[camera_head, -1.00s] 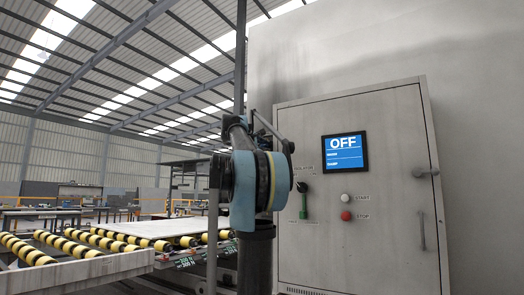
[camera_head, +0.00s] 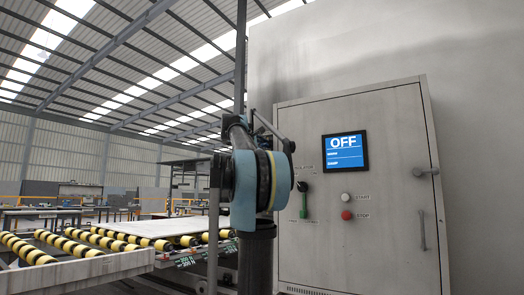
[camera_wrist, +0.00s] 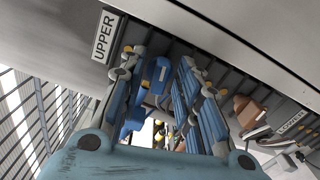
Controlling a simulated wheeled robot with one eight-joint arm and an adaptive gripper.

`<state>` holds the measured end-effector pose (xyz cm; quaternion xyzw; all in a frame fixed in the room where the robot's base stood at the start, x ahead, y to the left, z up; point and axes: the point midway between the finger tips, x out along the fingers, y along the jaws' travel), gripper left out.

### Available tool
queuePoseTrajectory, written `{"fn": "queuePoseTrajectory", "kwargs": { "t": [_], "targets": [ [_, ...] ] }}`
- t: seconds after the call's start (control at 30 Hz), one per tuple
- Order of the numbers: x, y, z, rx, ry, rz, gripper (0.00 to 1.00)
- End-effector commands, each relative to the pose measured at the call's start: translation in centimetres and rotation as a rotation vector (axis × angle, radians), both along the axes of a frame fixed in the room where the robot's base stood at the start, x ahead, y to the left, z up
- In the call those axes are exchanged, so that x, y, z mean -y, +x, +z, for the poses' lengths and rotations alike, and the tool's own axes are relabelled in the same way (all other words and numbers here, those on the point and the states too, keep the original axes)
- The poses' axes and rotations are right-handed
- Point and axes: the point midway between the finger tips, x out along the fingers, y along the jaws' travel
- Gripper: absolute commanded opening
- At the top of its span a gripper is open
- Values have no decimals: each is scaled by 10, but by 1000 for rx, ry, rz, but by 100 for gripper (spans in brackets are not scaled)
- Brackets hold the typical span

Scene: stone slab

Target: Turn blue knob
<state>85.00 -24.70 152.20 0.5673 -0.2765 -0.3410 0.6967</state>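In the wrist view, a blue knob (camera_wrist: 158,74) shows between the fingers of my gripper (camera_wrist: 160,68), nearer the left finger. The fingers are spread apart, so my gripper is open. I cannot tell whether a finger touches the knob. An "UPPER" label (camera_wrist: 104,37) is at upper left and a "LOWER" label (camera_wrist: 291,122) at right. In the head view my arm stands in front of the cabinet's left edge; the blue knob is not visible there.
An orange-brown handle (camera_wrist: 248,112) sits right of my gripper in the wrist view. The grey cabinet (camera_head: 385,245) has a screen reading OFF (camera_head: 345,151), a white START button (camera_head: 346,197), a red STOP button (camera_head: 347,215) and a green handle (camera_head: 304,208). Striped rollers (camera_head: 70,247) stand at left.

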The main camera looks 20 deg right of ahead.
Motion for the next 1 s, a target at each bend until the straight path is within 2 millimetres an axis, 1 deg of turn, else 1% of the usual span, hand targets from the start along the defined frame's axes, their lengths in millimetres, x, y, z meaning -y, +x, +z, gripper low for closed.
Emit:
{"fn": "queuePoseTrajectory", "kwargs": {
  "t": [0.17,0.4,0.6,0.8,1.0],
  "targets": [
    [-17,-12,0,0,0,3,31],
    [-52,-38,-1,-1,0,4,31],
    [-75,-56,-1,-1,0,3,31],
    [-89,-66,-1,-2,0,2,31],
    [-93,-70,-1,-1,0,0,31]
  ]
}}
